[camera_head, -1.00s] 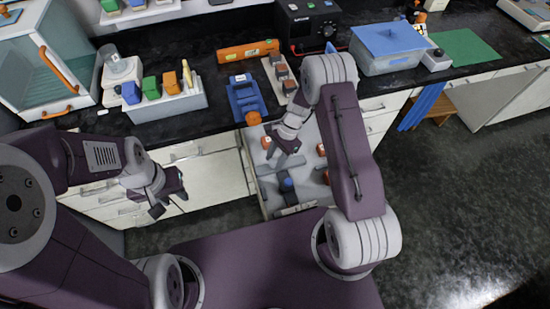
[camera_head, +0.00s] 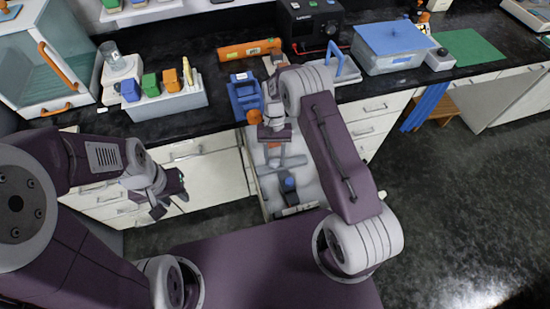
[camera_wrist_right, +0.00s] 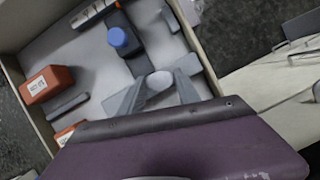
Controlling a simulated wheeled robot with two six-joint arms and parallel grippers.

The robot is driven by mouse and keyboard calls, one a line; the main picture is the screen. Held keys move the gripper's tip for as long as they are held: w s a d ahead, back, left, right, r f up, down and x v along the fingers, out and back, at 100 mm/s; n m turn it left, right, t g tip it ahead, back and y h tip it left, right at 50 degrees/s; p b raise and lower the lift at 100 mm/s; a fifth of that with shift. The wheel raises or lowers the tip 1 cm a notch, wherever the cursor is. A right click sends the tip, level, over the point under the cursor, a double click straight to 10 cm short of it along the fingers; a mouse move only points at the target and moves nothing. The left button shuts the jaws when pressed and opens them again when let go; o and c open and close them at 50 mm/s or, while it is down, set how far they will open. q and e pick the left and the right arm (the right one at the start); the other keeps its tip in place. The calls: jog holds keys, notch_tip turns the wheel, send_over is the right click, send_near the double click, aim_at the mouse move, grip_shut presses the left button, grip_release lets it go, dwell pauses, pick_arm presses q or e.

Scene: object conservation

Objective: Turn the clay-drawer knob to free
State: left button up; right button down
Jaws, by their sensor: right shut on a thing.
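The open drawer (camera_head: 262,192) below the counter has a pale floor. Inside it a blue round cap (camera_head: 288,184) sits on a dark body; the cap also shows in the right wrist view (camera_wrist_right: 123,38). My right gripper (camera_head: 275,136) is over the drawer's far part, pointing down. In the right wrist view its grey fingers (camera_wrist_right: 158,88) are closed around a pale round piece (camera_wrist_right: 160,80); I cannot tell whether this is the clay-drawer knob. An orange round part (camera_head: 254,117) is at the counter edge beside that gripper. My left gripper (camera_head: 167,195) is open and empty, left of the drawer.
A labelled orange block (camera_wrist_right: 46,84) lies in the drawer, with another partly hidden. On the counter stand a blue holder (camera_head: 244,95), an orange bar (camera_head: 249,49), a black device (camera_head: 311,22) and a blue-lidded box (camera_head: 390,62).

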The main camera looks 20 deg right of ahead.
jog(key=shift+a+n+h, duration=0.1)
jog(key=shift+n+h, duration=0.5)
jog(key=shift+n, duration=0.9)
jog(key=c, duration=0.9)
grip_release()
jog(key=shift+r, duration=0.1)
jog(key=b+v, duration=0.1)
jog(key=v, duration=0.8)
jog(key=shift+a, duration=0.1)
